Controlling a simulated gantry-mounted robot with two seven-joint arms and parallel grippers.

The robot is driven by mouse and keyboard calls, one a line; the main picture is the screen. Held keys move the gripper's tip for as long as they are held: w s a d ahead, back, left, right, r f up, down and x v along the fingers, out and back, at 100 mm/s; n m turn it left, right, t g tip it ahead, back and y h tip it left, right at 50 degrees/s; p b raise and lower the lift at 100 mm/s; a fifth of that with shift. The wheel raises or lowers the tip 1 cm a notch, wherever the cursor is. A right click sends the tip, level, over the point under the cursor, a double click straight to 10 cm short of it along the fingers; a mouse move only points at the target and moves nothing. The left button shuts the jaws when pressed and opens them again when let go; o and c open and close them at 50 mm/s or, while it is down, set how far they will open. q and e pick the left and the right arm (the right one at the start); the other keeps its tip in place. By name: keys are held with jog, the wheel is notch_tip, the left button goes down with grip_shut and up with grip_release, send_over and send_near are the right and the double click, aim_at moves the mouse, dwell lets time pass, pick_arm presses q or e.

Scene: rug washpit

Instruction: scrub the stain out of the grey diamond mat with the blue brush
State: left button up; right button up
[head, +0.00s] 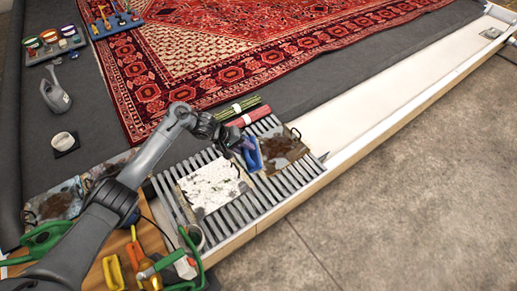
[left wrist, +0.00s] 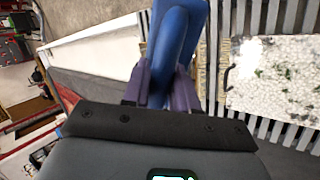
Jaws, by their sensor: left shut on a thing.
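My left gripper (head: 241,146) is shut on the blue brush (head: 252,155), over the slatted rack. In the left wrist view the brush (left wrist: 176,45) stands between the purple fingers (left wrist: 166,82) and hides what lies behind it. Just right of the brush, a mat with a large dark brown stain (head: 282,149) lies on the rack. I cannot tell whether the brush touches it. No diamond pattern can be made out. A white, speckled mat (head: 211,187) lies beside it on the rack. My right gripper is not in view.
The slatted rack (head: 297,181) has a raised rim along its right. More stained mats (head: 58,203) lie at the left. Green and red rolls (head: 250,116) lie behind the rack. Tools and a yellow block (head: 113,272) crowd the front left.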

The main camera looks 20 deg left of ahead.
pick_arm(q)
jog(key=s+a+f+n+t+y+b, duration=0.2)
jog(key=s+a+f+n+t+b, duration=0.1)
jog(key=a+f+b, duration=0.8)
jog(key=a+f+n, duration=0.1)
jog(key=a+f, duration=0.3)
jog(key=f, duration=0.2)
jog(key=shift+s+f+n+b, duration=0.15)
jog(key=shift+f+n+b, duration=0.2)
jog(key=shift+n+b, duration=0.05)
